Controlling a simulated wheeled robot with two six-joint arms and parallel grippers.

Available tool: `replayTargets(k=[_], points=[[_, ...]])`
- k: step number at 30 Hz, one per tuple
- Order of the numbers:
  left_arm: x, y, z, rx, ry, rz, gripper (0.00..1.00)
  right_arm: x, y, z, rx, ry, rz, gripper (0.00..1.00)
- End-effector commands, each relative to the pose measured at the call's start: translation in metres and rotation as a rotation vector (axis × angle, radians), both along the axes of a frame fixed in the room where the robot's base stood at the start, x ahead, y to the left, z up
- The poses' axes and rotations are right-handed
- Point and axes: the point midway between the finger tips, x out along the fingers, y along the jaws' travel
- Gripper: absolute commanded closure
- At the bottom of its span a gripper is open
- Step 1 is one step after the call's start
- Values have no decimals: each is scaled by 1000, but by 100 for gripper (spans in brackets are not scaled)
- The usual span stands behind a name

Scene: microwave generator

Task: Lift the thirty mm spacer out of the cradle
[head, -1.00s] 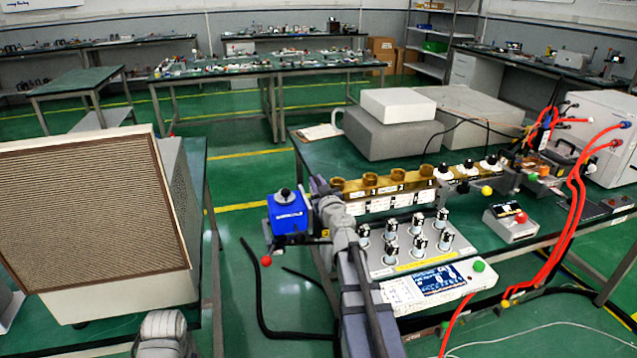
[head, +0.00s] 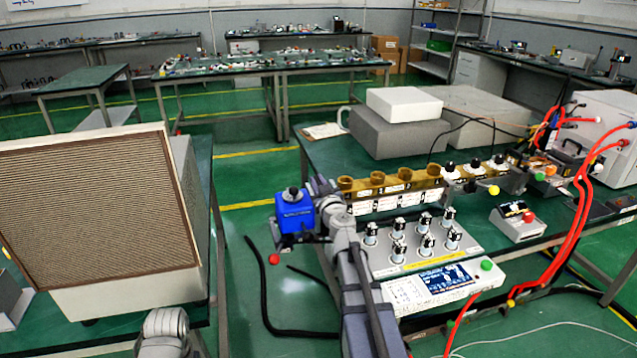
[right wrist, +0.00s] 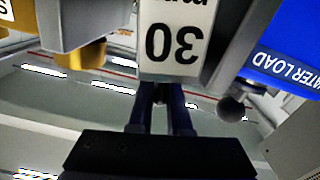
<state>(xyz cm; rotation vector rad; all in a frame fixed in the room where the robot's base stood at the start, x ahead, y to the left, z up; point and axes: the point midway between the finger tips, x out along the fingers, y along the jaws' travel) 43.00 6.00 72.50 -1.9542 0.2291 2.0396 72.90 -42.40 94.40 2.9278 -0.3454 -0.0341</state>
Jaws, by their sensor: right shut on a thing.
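The spacer (right wrist: 176,40) has a white face with an upside-down black "30" at the top middle of the right wrist view. My right gripper (right wrist: 160,92) is shut on it, with two dark fingers just below the label. In the head view my right gripper (head: 322,188) is between the blue water load box and the brass row; the spacer is not clear there. I cannot make out the cradle or tell whether the spacer still touches it. My left gripper is out of view; only part of my left arm shows at the bottom left.
The blue water load (head: 295,212) is close left of my right gripper. The brass row (head: 390,186) with white labels is close right. A panel with several upright knobs (head: 410,255) is in front. Red cables (head: 578,215) hang at right.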

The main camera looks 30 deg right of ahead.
Motion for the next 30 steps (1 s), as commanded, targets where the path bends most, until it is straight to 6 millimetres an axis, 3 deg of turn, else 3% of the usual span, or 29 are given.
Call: replayTargets(k=[1,2,10,22,30], points=[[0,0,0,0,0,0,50,0,0,0,-1,0,-1,100],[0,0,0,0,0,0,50,0,0,0,-1,0,-1,80],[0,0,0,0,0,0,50,0,0,0,-1,0,-1,50],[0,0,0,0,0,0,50,-6,1,0,-1,0,-1,49],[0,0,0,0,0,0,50,-42,11,0,-1,0,0,49]])
